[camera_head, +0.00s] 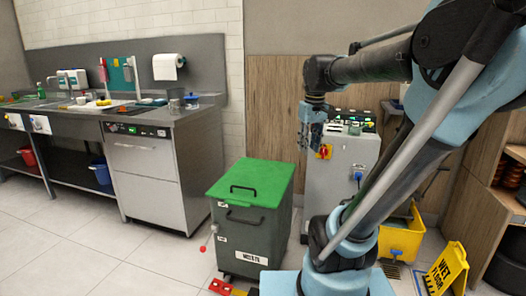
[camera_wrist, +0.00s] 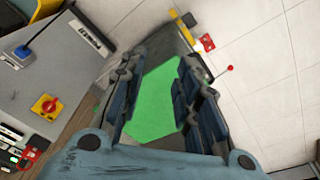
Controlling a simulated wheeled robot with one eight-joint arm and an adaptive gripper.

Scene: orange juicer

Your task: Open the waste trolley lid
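The waste trolley (camera_head: 246,238) is a dark grey bin on the floor in the middle of the head view. Its green lid (camera_head: 262,178) lies shut on top and has a black handle (camera_head: 243,189). My gripper (camera_head: 309,143) hangs above and to the right of the trolley, apart from the lid. In the wrist view my gripper (camera_wrist: 166,97) has its two fingers apart with nothing held between them. The green lid (camera_wrist: 155,100) shows below, between the fingers. The lid's handle is not clear in the wrist view.
A grey machine (camera_head: 338,175) with a red-and-yellow switch stands close behind my gripper. A yellow mop bucket (camera_head: 402,236) and a wet floor sign (camera_head: 446,268) are at the right. A steel counter (camera_head: 150,110) stands at the left. Tiled floor in front of the counter is clear.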

